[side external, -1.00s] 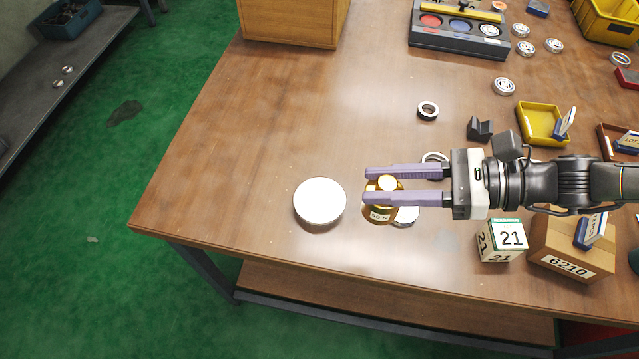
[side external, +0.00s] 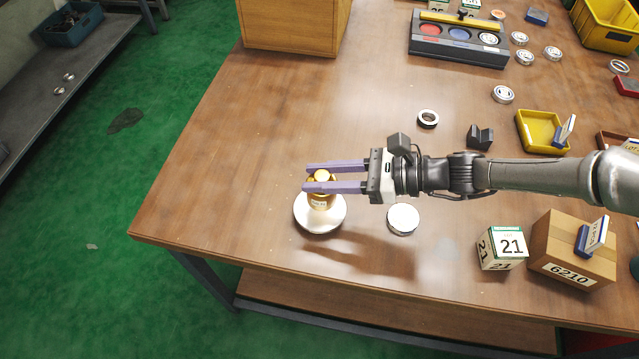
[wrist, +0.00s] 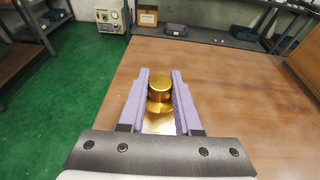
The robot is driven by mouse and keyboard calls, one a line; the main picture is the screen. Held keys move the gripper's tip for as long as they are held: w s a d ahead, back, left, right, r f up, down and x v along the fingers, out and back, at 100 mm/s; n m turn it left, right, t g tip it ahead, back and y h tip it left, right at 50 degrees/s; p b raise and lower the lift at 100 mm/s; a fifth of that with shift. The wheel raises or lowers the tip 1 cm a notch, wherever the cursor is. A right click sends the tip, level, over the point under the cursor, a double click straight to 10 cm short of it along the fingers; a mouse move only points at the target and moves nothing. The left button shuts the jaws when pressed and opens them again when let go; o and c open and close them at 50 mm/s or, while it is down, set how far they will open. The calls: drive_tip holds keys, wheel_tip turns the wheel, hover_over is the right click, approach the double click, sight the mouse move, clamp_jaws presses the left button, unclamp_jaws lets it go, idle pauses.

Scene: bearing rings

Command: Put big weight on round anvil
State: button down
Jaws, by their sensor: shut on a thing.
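The big weight (side external: 321,199) is a brass-coloured knobbed cylinder with a white label. My gripper (side external: 319,178) has its two purple fingers shut on it, near its knob. The round anvil (side external: 309,224) is a white-topped disc near the table's left front edge. The weight is upright over the anvil in the side view; I cannot tell if its base touches the top. In the wrist view, the weight (wrist: 160,103) sits between the fingers of my gripper (wrist: 160,85), with a bright pale surface below it.
A smaller white-topped disc (side external: 403,219) stands right of the anvil. A box marked 21 (side external: 502,248) and a cardboard box (side external: 570,252) are at the front right. A dark ring (side external: 428,119) and a V-block (side external: 480,135) lie further back. The table's left area is clear.

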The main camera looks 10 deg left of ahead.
drive_tip(key=shift+w+a+f, duration=0.15)
drive_tip(key=shift+f, duration=0.6)
drive_tip(key=shift+w+a+f, duration=0.1)
drive_tip(key=shift+a+f, duration=0.05)
drive_tip(key=shift+f, duration=0.55)
drive_tip(key=shift+f, duration=0.15)
drive_tip(key=c, duration=1)
unclamp_jaws()
drive_tip(key=shift+s+d+f, duration=0.1)
drive_tip(key=shift+f, duration=0.3)
drive_tip(key=o, duration=0.4)
drive_tip(key=shift+r, duration=0.2)
drive_tip(key=v, duration=1.2)
